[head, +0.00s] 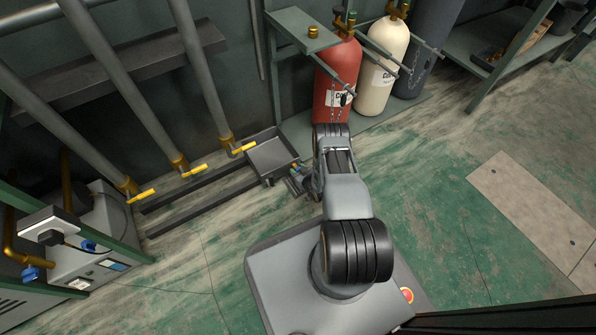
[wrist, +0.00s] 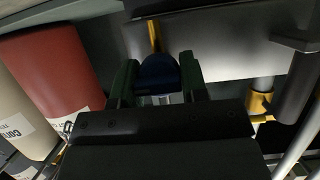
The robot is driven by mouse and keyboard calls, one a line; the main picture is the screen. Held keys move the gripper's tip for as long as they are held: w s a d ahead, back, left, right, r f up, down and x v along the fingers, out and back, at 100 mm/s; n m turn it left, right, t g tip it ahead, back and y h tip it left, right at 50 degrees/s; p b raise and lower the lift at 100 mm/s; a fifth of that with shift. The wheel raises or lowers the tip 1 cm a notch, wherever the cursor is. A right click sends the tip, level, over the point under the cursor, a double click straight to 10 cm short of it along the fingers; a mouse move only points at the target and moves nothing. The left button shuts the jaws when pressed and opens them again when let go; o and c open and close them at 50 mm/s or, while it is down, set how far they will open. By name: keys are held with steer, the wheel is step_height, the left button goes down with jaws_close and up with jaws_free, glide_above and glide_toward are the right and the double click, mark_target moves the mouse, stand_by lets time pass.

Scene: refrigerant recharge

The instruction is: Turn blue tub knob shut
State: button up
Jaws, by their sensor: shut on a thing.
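The blue knob (wrist: 157,72) sits between the two green fingers of my gripper (wrist: 158,82) in the wrist view. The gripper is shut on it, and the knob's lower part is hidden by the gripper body. A yellow stem shows just beyond the knob, beside the dark grey tub (wrist: 215,22). In the head view the tub (head: 272,158) is a shallow open tray on the floor by the wall. My gripper (head: 297,172) is at its right side, partly hidden by my arm. The knob's turn angle cannot be told.
A red cylinder (head: 333,85) and a cream cylinder (head: 379,70) stand behind my arm, with a dark cylinder (head: 428,45) beside them. Pipes with yellow-handled valves (head: 195,171) are left of the tub. Green floor (head: 440,200) at the right is clear.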

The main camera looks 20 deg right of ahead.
steer(key=c, duration=0.3)
steer(key=shift+a+n+h, duration=0.15)
steer(key=shift+n+h, duration=0.75)
steer(key=shift+n, duration=0.3)
steer(key=n+t+h, duration=0.1)
steer(key=n+h, duration=0.1)
steer(key=n, duration=0.1)
steer(key=shift+f, duration=0.1)
steer(key=n+t+h, duration=0.1)
steer(key=n, duration=0.2)
steer(key=shift+a+n+h, duration=0.1)
steer(key=shift+n+h, duration=0.2)
steer(key=shift+f+n+t+h, duration=0.1)
steer(key=shift+n+t+h, duration=0.3)
steer(key=shift+n, duration=0.65)
steer(key=shift+n+t+h, duration=0.2)
steer(key=shift+n+t, duration=0.4)
steer(key=shift+n, duration=0.45)
